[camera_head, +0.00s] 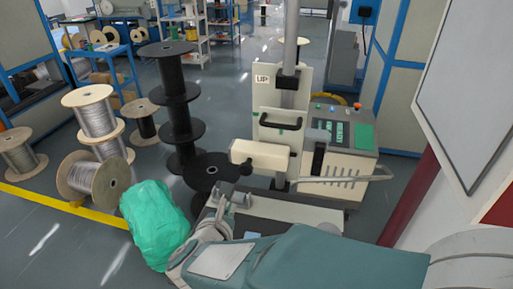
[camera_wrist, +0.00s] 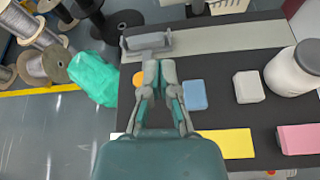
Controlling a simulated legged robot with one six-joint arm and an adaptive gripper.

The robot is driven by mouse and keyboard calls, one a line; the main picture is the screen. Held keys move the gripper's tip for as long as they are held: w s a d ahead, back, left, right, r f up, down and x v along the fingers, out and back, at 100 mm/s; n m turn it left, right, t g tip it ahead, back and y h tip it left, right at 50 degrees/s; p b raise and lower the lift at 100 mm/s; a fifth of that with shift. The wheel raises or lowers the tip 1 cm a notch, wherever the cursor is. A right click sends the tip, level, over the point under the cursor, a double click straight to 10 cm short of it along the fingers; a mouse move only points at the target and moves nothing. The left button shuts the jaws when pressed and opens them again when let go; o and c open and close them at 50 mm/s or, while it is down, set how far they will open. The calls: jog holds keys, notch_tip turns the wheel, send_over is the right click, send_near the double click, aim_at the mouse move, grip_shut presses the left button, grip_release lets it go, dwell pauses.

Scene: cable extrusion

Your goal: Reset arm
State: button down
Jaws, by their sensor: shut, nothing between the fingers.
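My gripper (camera_wrist: 160,72) is shut and empty in the wrist view, with its two fingertips together. It hangs over a dark work surface (camera_wrist: 222,92) with a pale back strip. A grey metal bracket (camera_wrist: 147,42) lies just beyond the fingertips; I cannot tell whether they touch it. An orange round piece (camera_wrist: 139,79) is partly hidden left of the fingers. A blue block (camera_wrist: 194,95) lies right of them. In the head view my teal arm reaches in from the right and covers much of the work surface.
A white block (camera_wrist: 248,87), white jar (camera_wrist: 294,70), yellow sheet (camera_wrist: 226,144) and pink block (camera_wrist: 299,138) lie to the right. A green bag (camera_head: 155,222) and cable spools (camera_head: 92,180) stand on the left floor. A beige machine (camera_head: 280,120) stands behind.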

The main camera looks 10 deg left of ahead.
jog(key=shift+w, duration=0.1)
jog(key=w+d+r+n+g+y, duration=0.1)
jog(key=d+r+n+g+y, duration=0.45)
jog(key=n, duration=1.55)
jog(key=s+d+n+h, duration=0.1)
jog(key=s+d+n, duration=0.3)
jog(key=d, duration=0.3)
jog(key=s+d+n+g+h, duration=0.1)
jog(key=s+d+n+h, duration=0.1)
jog(key=s+d+n, duration=0.3)
jog(key=s+d+n+g+h, duration=0.1)
jog(key=s+d+n, duration=0.3)
jog(key=d+n, duration=0.4)
jog(key=d+h, duration=0.1)
jog(key=d, duration=0.2)
jog(key=shift+s, duration=0.15)
